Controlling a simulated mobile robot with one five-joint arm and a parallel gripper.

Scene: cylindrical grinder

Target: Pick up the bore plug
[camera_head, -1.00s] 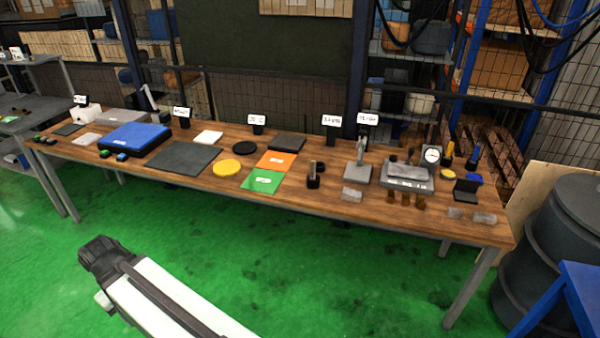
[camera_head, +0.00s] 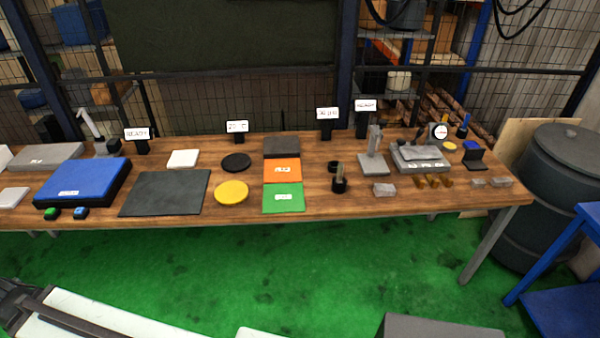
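No part on the table can be told for certain as the bore plug. A small dark upright piece with a lighter stem (camera_head: 339,181) stands right of the green card; it may be the plug. A short black round piece (camera_head: 333,166) sits just behind it. A small upright piece with a blue top (camera_head: 463,126) stands at the back right and is too small to identify. My arm crosses the lower left corner, in front of the table and well apart from these pieces. My gripper's fingers do not show.
The wooden table (camera_head: 240,214) carries a blue case (camera_head: 85,182), dark mat (camera_head: 165,193), yellow disc (camera_head: 232,192), green card (camera_head: 283,197), orange card (camera_head: 282,170), grey stand (camera_head: 373,165) and dial fixture (camera_head: 420,158). A dark drum (camera_head: 545,180) stands right.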

